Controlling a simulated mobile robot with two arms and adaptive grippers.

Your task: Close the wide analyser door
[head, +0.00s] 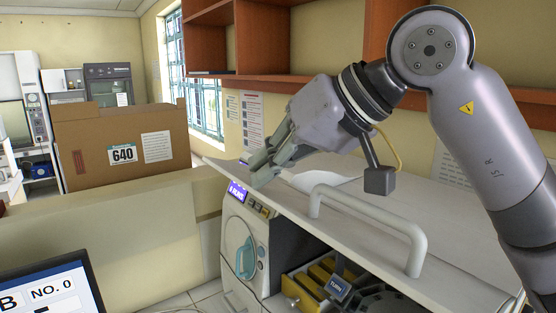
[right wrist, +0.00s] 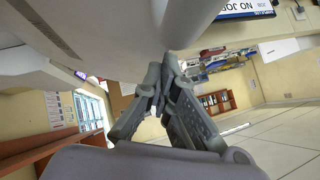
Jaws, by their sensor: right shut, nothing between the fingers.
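The wide analyser door (head: 455,235) is a broad white panel with a thick pale bar handle (head: 365,208). It stands open over the analyser's dark interior, where yellow racks (head: 318,278) show beneath its front edge. My right gripper (head: 262,168) is shut and empty, above the door's left part and left of the handle. I cannot tell whether its fingertips touch the door. In the right wrist view the closed fingers (right wrist: 167,75) meet next to a large pale surface, perhaps the door. My left gripper is not in view.
A cardboard box (head: 120,150) labelled 640 stands on a beige partition at the left. A monitor (head: 50,290) is at the lower left. Wooden shelves (head: 260,40) hang on the wall behind my right arm. Tiled floor shows between partition and analyser.

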